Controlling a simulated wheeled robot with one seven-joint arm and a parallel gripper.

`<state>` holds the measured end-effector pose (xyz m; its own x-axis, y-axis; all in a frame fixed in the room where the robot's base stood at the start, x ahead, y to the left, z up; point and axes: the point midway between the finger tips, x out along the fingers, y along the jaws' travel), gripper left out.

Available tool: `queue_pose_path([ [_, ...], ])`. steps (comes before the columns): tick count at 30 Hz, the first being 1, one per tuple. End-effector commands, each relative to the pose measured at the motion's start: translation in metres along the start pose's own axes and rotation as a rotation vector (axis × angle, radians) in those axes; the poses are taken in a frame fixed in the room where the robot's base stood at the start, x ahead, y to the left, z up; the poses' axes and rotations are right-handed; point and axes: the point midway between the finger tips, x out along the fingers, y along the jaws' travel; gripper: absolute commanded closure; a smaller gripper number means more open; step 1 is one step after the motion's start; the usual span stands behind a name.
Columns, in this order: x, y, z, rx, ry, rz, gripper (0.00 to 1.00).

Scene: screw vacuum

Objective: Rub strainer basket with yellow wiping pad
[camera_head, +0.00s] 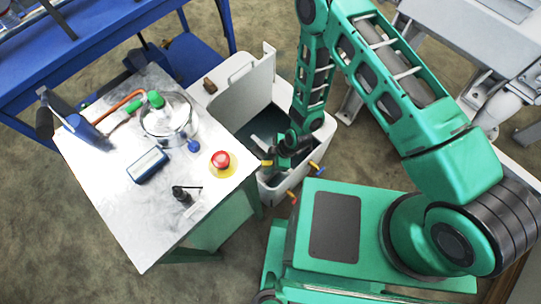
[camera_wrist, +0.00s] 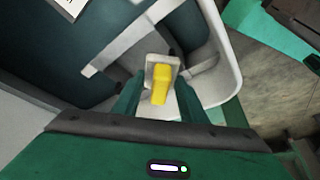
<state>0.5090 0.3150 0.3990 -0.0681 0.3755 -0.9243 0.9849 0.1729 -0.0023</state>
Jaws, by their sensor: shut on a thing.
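My gripper (camera_wrist: 158,105) points down into the open white tank, near its front left corner in the head view, where my gripper (camera_head: 283,155) also shows. It is shut on a yellow block with a pale grey plate behind it, which I take for the yellow wiping pad (camera_wrist: 160,82). A bit of yellow shows beside the fingers in the head view. No strainer basket can be clearly made out; the tank's inside is dark and partly hidden by my arm. A pale grey bar (camera_wrist: 120,48) crosses the tank in the wrist view.
The white tank (camera_head: 318,143) has small coloured handles at its front. The metal-topped table (camera_head: 135,215) on the left holds a clear round vessel (camera_head: 170,132), a blue-framed meter (camera_head: 147,165), a red button (camera_head: 221,159) and tools. A blue bench (camera_head: 110,45) stands behind.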

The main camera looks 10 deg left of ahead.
Motion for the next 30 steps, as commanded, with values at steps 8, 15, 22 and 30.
queue_pose_path([
  [8,-0.032,-0.001,-0.018,-0.009,0.001,-0.002,0.82],
  [15,-0.051,-0.002,-0.029,-0.012,0.002,-0.003,0.82],
  [22,-0.068,-0.003,-0.038,-0.015,0.001,-0.005,0.82],
  [30,-0.073,-0.003,-0.041,-0.017,0.0,-0.006,0.82],
])
